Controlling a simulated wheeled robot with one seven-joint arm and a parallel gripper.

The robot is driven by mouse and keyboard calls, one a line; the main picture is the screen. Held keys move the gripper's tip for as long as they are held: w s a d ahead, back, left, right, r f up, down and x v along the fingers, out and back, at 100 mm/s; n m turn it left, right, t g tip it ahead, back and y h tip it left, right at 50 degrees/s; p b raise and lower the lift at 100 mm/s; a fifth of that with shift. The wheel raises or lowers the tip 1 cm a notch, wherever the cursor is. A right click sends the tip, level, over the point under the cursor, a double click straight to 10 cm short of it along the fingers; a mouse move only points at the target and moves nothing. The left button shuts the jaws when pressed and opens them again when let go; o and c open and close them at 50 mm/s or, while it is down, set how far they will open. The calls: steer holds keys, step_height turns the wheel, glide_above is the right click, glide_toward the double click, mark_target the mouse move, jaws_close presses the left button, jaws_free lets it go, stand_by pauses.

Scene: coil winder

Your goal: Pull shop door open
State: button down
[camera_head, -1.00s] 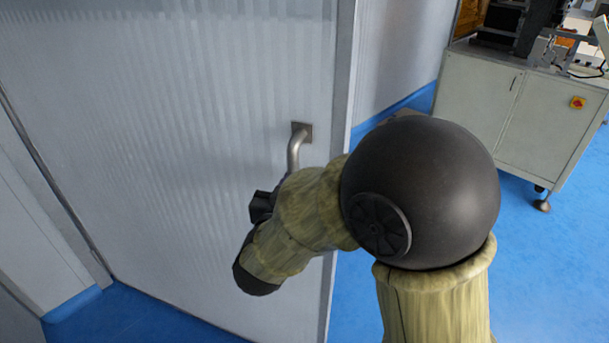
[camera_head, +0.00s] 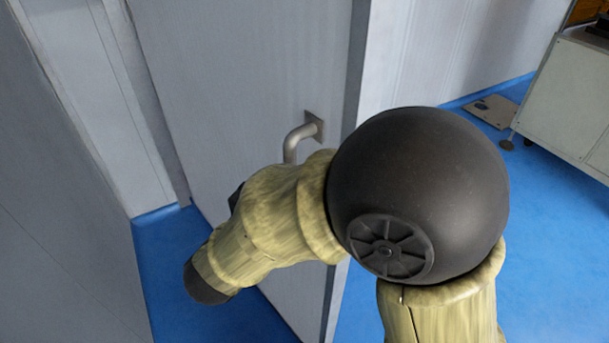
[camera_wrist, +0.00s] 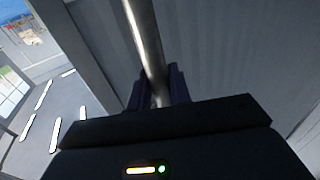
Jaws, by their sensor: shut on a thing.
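The grey shop door (camera_head: 240,90) stands ajar, with its free edge toward the right of the head view. Its metal handle (camera_head: 300,138) bends out from a square plate near that edge. In the wrist view the handle bar (camera_wrist: 146,40) runs down between the dark fingers of my gripper (camera_wrist: 158,88), which is shut on it. In the head view my arm covers the lower handle and most of the gripper. The door face (camera_wrist: 230,50) fills the right of the wrist view.
A pale cabinet (camera_head: 570,100) stands on the blue floor at the upper right, beyond the door edge. A flat plate (camera_head: 492,110) lies near the wall there. Blue floor (camera_head: 200,265) shows at lower left, near a grey wall panel (camera_head: 45,200).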

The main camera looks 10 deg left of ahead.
steer(key=shift+w+r, duration=0.1)
steer(key=c, duration=1.3)
jaws_free()
steer(key=shift+d, duration=0.1)
steer(key=shift+c, duration=0.2)
steer(key=b+v, duration=0.2)
steer(key=v, duration=1.5)
